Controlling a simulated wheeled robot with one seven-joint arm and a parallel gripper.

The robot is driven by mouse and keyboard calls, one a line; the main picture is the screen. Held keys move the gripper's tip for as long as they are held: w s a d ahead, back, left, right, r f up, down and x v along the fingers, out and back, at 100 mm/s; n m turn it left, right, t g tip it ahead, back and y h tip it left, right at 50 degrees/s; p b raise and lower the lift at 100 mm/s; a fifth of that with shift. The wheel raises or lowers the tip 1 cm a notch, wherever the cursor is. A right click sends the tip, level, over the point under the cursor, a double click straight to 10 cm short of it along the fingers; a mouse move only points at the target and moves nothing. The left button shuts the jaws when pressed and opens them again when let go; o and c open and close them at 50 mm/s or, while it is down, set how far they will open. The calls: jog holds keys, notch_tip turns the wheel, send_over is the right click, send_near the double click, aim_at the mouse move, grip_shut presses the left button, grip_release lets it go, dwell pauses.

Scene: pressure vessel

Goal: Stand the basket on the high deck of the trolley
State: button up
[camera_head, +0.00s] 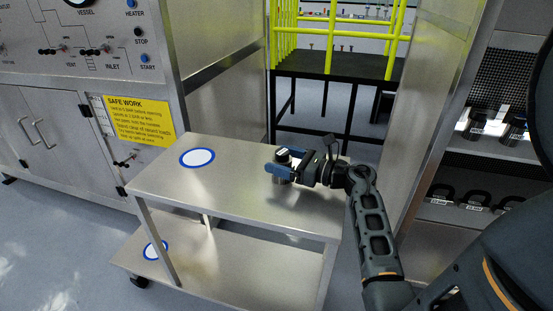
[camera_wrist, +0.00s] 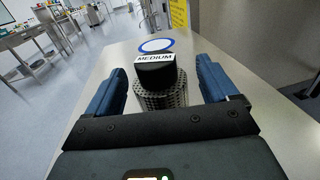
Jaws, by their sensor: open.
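The basket (camera_wrist: 158,97) is a perforated metal cylinder with a black top block and a white label reading MEDIUM. It stands upright on the high deck (camera_head: 235,185) of the steel trolley, and it also shows in the head view (camera_head: 283,171). My gripper (camera_head: 281,170) is low over the deck with its blue fingers on either side of the basket. In the wrist view my gripper (camera_wrist: 162,92) is open, with gaps between the basket and both fingers. A white disc with a blue rim (camera_head: 197,157) lies on the high deck, left of the basket.
The trolley's low deck (camera_head: 230,265) has a similar blue-rimmed disc (camera_head: 155,250). A control cabinet with a yellow safety sign (camera_head: 139,121) stands behind left. A rack (camera_head: 480,150) with dark items is at the right. The deck between basket and disc is clear.

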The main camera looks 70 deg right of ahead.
jog(key=s, duration=0.6)
jog(key=s+a+b, duration=0.1)
jog(key=s, duration=0.3)
jog(key=w+a+m, duration=0.1)
jog(key=a, duration=0.3)
jog(key=w+a+r+m+t+y, duration=0.1)
jog(key=a, duration=0.3)
jog(key=w+a+m+t+y, duration=0.1)
jog(key=a+m, duration=0.1)
jog(key=a, duration=0.2)
jog(key=shift+w+r, duration=0.15)
jog(key=shift+w, duration=0.05)
jog(key=a+r+m+t, duration=0.2)
jog(key=a+m, duration=0.6)
jog(key=a, duration=0.2)
jog(key=s+a+f+m+g, duration=0.1)
jog(key=s+a+m+g, duration=0.6)
jog(key=s+a+m, duration=0.7)
jog(key=a+m, duration=0.2)
jog(key=m, duration=0.7)
jog(key=shift+s, duration=0.2)
